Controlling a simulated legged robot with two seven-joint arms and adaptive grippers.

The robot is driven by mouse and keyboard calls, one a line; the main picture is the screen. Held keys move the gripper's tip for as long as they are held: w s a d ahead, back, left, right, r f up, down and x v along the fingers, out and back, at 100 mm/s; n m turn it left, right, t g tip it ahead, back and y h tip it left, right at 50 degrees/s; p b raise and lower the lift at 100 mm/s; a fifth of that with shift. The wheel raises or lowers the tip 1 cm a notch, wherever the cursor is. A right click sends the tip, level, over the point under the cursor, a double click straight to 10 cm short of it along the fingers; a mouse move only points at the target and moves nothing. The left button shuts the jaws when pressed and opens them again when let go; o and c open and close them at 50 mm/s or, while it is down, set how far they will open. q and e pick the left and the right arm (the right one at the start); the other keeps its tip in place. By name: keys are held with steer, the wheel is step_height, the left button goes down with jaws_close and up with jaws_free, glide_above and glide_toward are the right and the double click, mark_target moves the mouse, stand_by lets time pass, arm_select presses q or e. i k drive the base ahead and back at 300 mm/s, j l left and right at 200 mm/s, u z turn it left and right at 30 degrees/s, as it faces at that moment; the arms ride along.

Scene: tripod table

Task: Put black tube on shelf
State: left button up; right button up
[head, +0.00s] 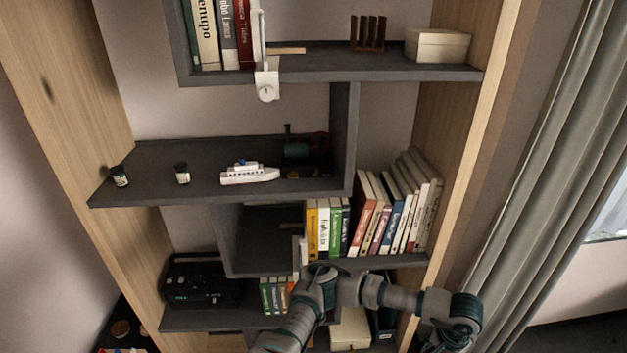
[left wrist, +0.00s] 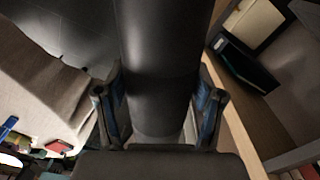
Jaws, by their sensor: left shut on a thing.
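The black tube (left wrist: 160,50) fills the middle of the left wrist view, running away from the gripper to the top edge. My left gripper (left wrist: 158,108) is shut on it, with one blue-lined finger on each side. The tube does not show in the head view. The shelf unit has dark boards between wooden sides; its middle board (head: 225,155) has bare room behind the small items. My grey arm links cover part of the lower shelves in the head view. My right gripper is not in view.
On the middle board stand a white toy ship (head: 249,174), a dark toy train (head: 305,152) and two small jars. A row of books (head: 395,210) fills the right compartment. A black radio (head: 200,284) sits lower left. A grey curtain (head: 540,150) hangs at right.

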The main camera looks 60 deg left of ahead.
mark_target(167, 162)
steer(key=u, duration=1.6)
